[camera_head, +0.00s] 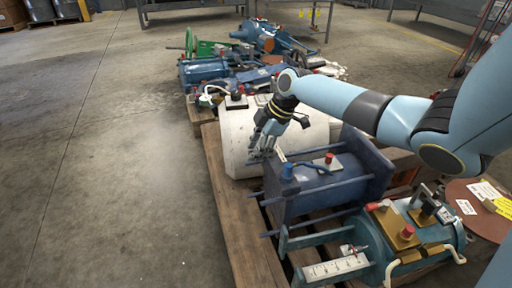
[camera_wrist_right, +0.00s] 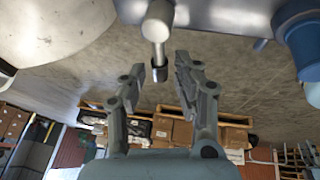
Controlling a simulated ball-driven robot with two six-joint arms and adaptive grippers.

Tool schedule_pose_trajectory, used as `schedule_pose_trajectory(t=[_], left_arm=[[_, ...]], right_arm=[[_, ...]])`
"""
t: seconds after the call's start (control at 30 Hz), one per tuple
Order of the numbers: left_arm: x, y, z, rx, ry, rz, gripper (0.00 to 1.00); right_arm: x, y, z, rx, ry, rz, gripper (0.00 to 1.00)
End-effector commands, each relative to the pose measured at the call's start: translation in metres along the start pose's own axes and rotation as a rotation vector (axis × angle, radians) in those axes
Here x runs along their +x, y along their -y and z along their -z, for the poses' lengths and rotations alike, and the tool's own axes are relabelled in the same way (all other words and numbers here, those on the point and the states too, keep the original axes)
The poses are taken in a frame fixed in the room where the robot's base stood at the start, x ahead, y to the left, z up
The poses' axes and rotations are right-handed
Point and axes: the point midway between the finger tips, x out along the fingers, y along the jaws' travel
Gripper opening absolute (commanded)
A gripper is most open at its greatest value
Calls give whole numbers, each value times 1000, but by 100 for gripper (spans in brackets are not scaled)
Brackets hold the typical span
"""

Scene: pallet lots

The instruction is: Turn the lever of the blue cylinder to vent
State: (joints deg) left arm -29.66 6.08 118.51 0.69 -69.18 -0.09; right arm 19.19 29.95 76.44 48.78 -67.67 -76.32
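The dark blue cylinder (camera_head: 322,187) lies on a pallet between a white drum and a teal cylinder. A blue knob (camera_head: 287,171) and a red knob (camera_head: 328,158) stand on its top. My right gripper (camera_head: 262,148) is above its left end, beside the white drum. In the right wrist view the gripper (camera_wrist_right: 161,76) is open. A grey metal rod with a rounded end (camera_wrist_right: 157,24) reaches down, its tip appearing between the fingers without visible clamping. I cannot tell whether this rod is the lever. No vent marking is readable. My left gripper is not in view.
The white drum (camera_head: 237,142) is close behind the gripper. The teal cylinder (camera_head: 415,240) with red-capped fittings lies in front. More blue equipment (camera_head: 205,72) is stacked behind. The concrete floor (camera_head: 100,170) at left is clear.

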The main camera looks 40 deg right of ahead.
Motion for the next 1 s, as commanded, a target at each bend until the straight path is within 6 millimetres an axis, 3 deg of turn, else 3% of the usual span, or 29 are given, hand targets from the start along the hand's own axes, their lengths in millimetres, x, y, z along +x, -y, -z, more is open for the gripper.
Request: schedule_pose_trajectory(t=[0.4,0.8,1.0], left_arm=[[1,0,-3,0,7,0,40],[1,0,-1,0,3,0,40],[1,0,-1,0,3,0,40]], right_arm=[[-8,-1,-1,0,1,-2,40],[-91,0,-2,-4,5,0,40],[-115,0,-1,-1,3,0,40]])
